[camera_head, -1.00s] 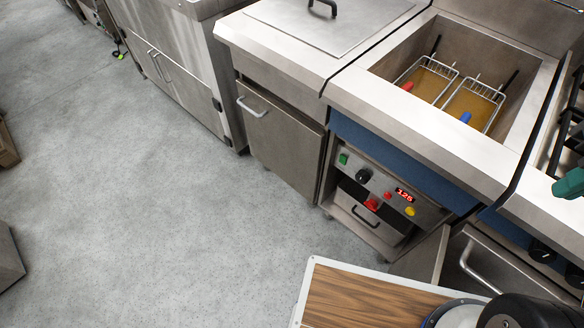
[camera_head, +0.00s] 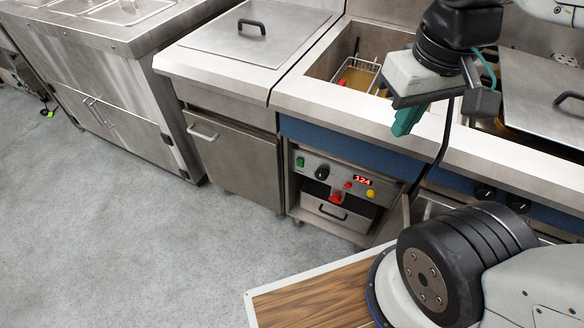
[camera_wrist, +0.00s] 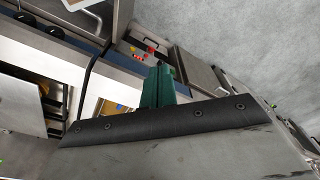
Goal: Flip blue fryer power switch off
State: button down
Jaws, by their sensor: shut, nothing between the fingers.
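The blue-fronted fryer (camera_head: 360,149) stands in the middle of the head view, with two wire baskets in its vat partly hidden by my arm. Its control panel (camera_head: 335,175) carries a green switch (camera_head: 300,162), a black knob (camera_head: 322,173), a red knob (camera_head: 336,197), a small red button, a yellow button (camera_head: 371,193) and a red display reading about 124. My gripper (camera_head: 402,128) has green fingers, shut and empty, hanging over the fryer's front rim, above and right of the panel. In the wrist view, the green fingers (camera_wrist: 160,72) point toward the small, distant panel (camera_wrist: 143,50).
A lidded stainless unit (camera_head: 250,45) adjoins the fryer on the left, with a steel counter further left. A cooktop with a metal lid (camera_head: 545,90) is on the right. A black cable hangs beside my gripper. The grey floor (camera_head: 120,230) in front is clear.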

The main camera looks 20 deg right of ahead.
jog(key=w+a+f+n+t+h, duration=0.2)
jog(key=w+f+n, duration=0.7)
jog(key=f, duration=0.7)
jog(key=w+a+f+n+t+h, duration=0.3)
jog(key=w+a+f+n, duration=0.3)
jog(key=f, duration=1.1)
jog(key=w+a+f+n+t+h, duration=0.2)
jog(key=w+a+f+n+h, duration=0.2)
jog(key=w+f+n, duration=0.8)
notch_tip(320, 180, down, 5)
jog(key=shift+w+a+r+t, duration=0.2)
jog(key=shift+w+a+t, duration=0.1)
jog(key=shift+w+t, duration=0.15)
